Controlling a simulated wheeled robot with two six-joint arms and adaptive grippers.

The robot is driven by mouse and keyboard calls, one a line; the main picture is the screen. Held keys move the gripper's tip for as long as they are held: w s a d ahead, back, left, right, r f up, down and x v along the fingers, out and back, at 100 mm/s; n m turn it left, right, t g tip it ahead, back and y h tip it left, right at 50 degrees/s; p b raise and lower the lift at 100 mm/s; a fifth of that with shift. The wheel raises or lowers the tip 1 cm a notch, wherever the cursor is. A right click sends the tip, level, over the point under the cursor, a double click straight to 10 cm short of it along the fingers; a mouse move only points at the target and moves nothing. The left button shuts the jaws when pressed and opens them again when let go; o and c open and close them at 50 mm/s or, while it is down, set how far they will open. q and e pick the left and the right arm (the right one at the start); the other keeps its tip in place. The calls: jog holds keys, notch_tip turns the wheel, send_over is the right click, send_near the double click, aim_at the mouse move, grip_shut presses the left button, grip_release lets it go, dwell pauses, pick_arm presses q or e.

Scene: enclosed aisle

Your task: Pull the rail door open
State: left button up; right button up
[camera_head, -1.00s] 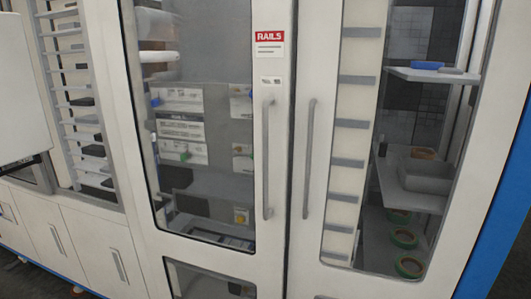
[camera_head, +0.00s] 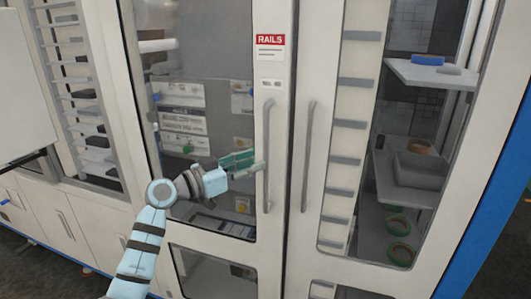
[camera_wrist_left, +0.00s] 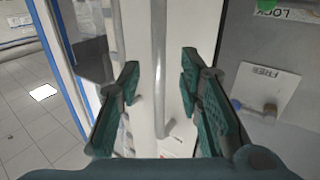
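The rail door (camera_head: 274,130) is a white framed door with a glass pane and a red "RAILS" label (camera_head: 270,40). It looks shut. Its grey vertical bar handle (camera_head: 267,150) runs along the right side of the door. My left gripper (camera_head: 256,162) is in front of the glass, with its fingertips close to the handle's lower half. In the left wrist view my left gripper (camera_wrist_left: 158,82) is open, and the handle (camera_wrist_left: 159,70) stands between its two green fingers without visible contact. My right gripper is in neither view.
A second glass door with its own bar handle (camera_head: 309,150) is just to the right, close to the rail door's handle. Behind it are shelves (camera_head: 430,76) with green rings and a bin.

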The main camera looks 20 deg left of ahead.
aim_at(264, 158)
pick_arm(q)
jog(key=x, duration=0.5)
jog(key=shift+d+r, duration=0.1)
jog(key=shift+d, duration=0.05)
jog(key=shift+w, duration=0.1)
grip_shut()
